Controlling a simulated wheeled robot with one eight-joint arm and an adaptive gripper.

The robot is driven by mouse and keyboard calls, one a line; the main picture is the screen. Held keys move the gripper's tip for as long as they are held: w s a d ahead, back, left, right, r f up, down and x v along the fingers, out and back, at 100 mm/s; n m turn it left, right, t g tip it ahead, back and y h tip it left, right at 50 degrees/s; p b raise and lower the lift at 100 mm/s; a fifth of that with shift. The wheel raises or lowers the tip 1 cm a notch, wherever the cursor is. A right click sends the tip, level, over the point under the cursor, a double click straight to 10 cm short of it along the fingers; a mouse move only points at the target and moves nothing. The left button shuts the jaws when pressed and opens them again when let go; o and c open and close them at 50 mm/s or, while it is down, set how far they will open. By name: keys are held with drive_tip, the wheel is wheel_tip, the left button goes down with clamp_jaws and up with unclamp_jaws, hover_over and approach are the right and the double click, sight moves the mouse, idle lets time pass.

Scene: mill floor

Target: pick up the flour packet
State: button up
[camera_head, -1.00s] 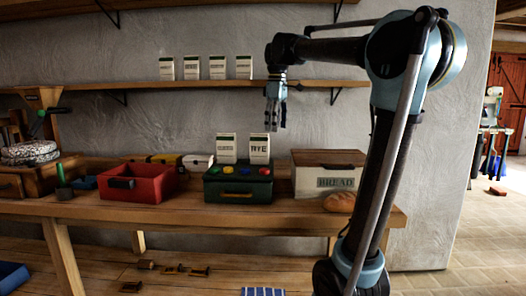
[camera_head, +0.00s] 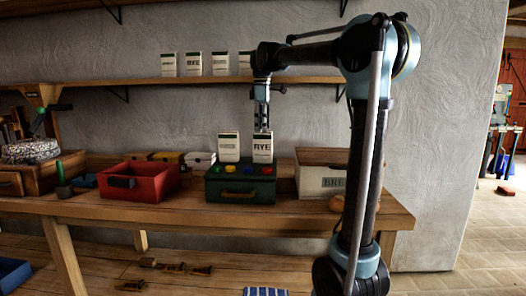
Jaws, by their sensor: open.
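A white flour packet marked RYE (camera_head: 263,149) stands upright on a dark green box with coloured knobs (camera_head: 240,186). A second white flour packet (camera_head: 229,148) stands just left of it; its label is too small to read. My gripper (camera_head: 262,129) points straight down and is open, with its fingertips at the top edge of the RYE packet. I cannot tell whether they touch it or are in front of or behind it. More white packets stand on the wall shelf, one marked RYE (camera_head: 194,64); the rightmost (camera_head: 245,63) is partly hidden by my arm.
On the bench stand a red bin (camera_head: 150,186) to the left and a bread box (camera_head: 315,182) to the right. The wall shelf (camera_head: 200,82) runs above and behind. Small boxes (camera_head: 168,157) stand behind the red bin.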

sight(263, 147)
drive_tip(key=shift+d+f, duration=0.1)
drive_tip(key=shift+f, duration=4.55)
drive_tip(key=c, duration=1.5)
